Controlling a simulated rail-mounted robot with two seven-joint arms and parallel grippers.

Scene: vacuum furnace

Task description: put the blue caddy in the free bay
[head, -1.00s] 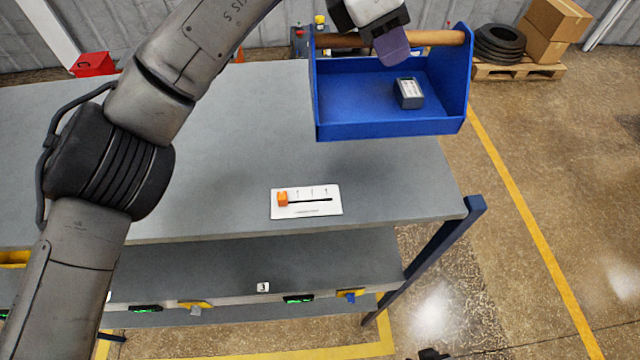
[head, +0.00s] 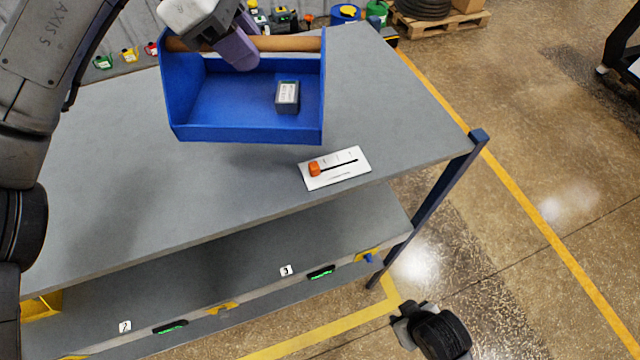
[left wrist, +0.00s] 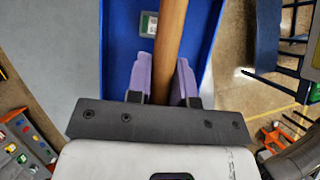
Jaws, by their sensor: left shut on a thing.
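The blue caddy (head: 245,132) has a round wooden handle and holds a small dark box with a white label (head: 287,95). My left gripper (head: 240,55) is shut on the handle, and the caddy hangs roughly level, apparently above the grey bench top. The left wrist view shows the purple fingers (left wrist: 163,80) on both sides of the handle (left wrist: 170,45). The lower shelf (head: 330,222) has bay labels 3 (head: 286,271) and 2 (head: 125,326). The visible shelf surface behind label 3 is bare; deeper parts are hidden by the bench top. My right gripper cannot be made out.
A white slider card with an orange knob (head: 314,169) lies on the bench top (head: 400,130). A blue post (head: 445,180) stands at the bench's right corner. A yellow object (head: 42,305) is at the shelf's left. Small coloured items stand behind the caddy.

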